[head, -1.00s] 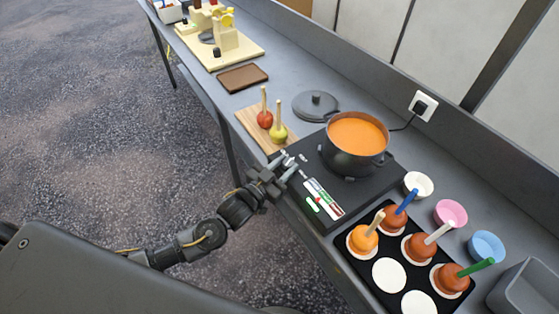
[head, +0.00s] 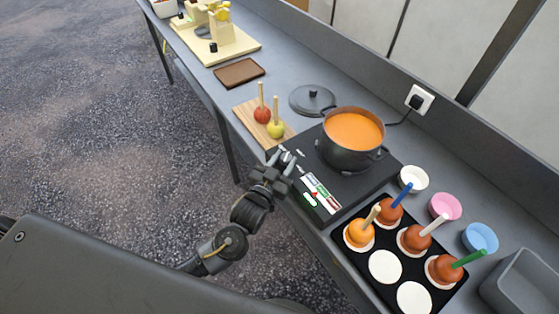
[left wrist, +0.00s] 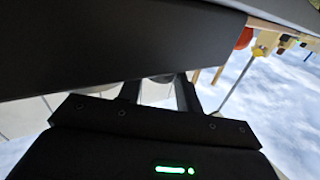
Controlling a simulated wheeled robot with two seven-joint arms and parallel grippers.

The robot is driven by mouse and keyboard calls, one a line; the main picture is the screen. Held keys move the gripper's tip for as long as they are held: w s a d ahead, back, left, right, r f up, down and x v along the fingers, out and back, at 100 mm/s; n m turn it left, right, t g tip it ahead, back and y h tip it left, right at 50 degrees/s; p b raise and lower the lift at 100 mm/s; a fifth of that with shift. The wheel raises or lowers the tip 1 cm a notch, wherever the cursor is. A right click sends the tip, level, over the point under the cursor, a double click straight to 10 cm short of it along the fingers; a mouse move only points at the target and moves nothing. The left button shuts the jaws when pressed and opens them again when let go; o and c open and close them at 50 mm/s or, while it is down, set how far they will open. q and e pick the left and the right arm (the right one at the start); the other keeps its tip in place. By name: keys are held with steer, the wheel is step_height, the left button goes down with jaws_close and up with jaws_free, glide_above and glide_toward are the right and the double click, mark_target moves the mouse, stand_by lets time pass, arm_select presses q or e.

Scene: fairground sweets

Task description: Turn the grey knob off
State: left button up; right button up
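The black hob (head: 349,187) stands on the grey counter, with a label panel (head: 322,194) and a small green light on its front part. An orange-filled pot (head: 353,139) sits on it. My left gripper (head: 283,159) is at the hob's front left corner, its two fingers apart. In the left wrist view the fingers (left wrist: 158,92) also stand apart, close to the dark hob body (left wrist: 110,45). A dark grey rounded part shows between the fingertips; I cannot tell whether it is the grey knob. The knob is not clearly visible in the head view. My right gripper is not in view.
A board (head: 247,118) with two apples on sticks lies just beyond the gripper. A black tray (head: 354,259) with coated apples is at the right, near small bowls. A pot lid (head: 312,98) lies behind the board. The floor side is free.

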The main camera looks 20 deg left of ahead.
arm_select(q)
steer(key=o, duration=0.4)
steer(key=shift+w+f, duration=0.1)
steer(key=shift+w, duration=0.1)
steer(key=shift+c, duration=0.2)
steer(key=shift+s, duration=0.15)
steer(key=shift+s, duration=0.3)
steer(key=s+a+b, duration=0.2)
steer(key=s, duration=0.7)
steer(key=shift+s+b, duration=0.35)
steer(key=shift+s, duration=0.05)
